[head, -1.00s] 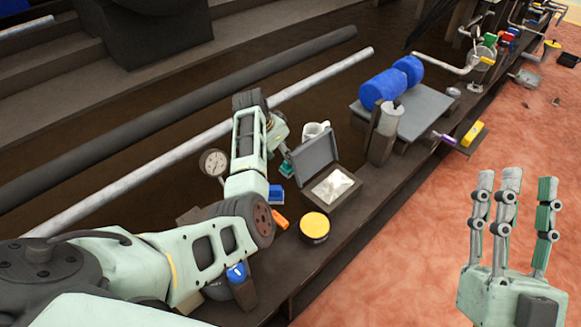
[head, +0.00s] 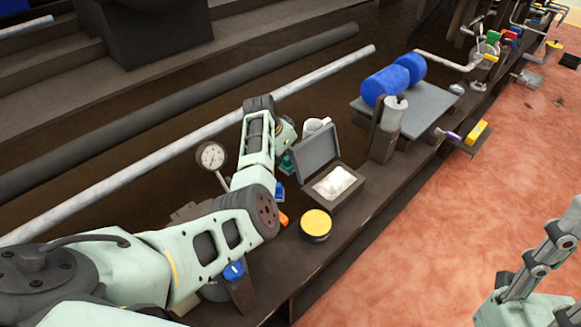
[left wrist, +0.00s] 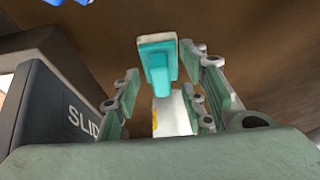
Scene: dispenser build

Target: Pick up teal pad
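The teal pad (left wrist: 157,62) shows in the left wrist view as a teal block with a wider top and a narrower stem. It stands between and just beyond the spread fingers of my left gripper (left wrist: 165,95), with gaps on both sides. In the head view my left gripper (head: 286,140) is beside the raised lid of a grey box, mostly hidden by my arm. A small teal patch (head: 287,165) shows below it. My right gripper (head: 545,262) is at the lower right, over the floor and cut off by the picture edge.
The grey lidded box (head: 334,188) stands close to my left gripper; its lettered side (left wrist: 80,118) fills the wrist view's left. A yellow-topped tin (head: 315,224), a white mug (head: 317,126) and a dial gauge (head: 212,156) are nearby. The bench front is partly clear.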

